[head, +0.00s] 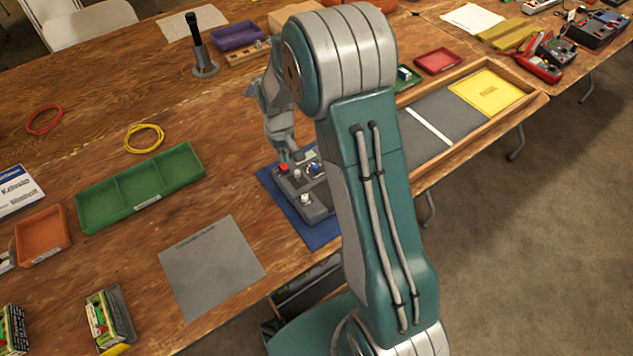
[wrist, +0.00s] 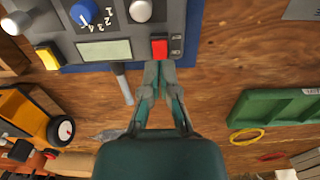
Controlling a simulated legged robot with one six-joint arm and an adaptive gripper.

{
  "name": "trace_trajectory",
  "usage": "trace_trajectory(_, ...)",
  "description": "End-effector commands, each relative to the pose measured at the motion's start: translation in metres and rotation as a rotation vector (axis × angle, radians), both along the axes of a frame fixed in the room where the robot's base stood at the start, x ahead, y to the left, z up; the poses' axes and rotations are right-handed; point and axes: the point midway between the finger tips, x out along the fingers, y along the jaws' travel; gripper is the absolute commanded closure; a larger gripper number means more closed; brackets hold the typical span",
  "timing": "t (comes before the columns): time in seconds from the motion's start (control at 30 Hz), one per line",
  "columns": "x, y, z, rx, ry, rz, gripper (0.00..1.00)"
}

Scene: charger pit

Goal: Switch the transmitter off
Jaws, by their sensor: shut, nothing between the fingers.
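The transmitter is a grey box (head: 318,212) on a blue mat (head: 270,186), partly hidden behind my arm in the head view. In the wrist view the transmitter (wrist: 205,15) fills the top left. It has a red rocker or button (wrist: 159,47), a blue numbered dial (wrist: 85,12), pale knobs, a yellow button (wrist: 47,57) and a small display (wrist: 103,50). My gripper (wrist: 158,68) is shut and empty, its fingertips right beside the red control at the box's edge. I cannot tell whether they touch it. In the head view my gripper (head: 287,150) is over the transmitter's far end.
A green compartment tray (head: 140,188), a yellow cable coil (head: 144,138) and a grey sheet (head: 211,266) lie left of the transmitter. A black-handled post (head: 199,50) stands behind.

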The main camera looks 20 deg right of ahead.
Motion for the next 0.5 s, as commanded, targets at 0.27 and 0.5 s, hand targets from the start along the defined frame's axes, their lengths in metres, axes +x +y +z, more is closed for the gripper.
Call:
trace_trajectory(0.27, 0.000, 0.000, 0.020, 0.000, -0.001, 0.000, 1.00)
trace_trajectory(0.5, 0.000, 0.000, 0.035, 0.000, 0.000, 0.000, 1.00)
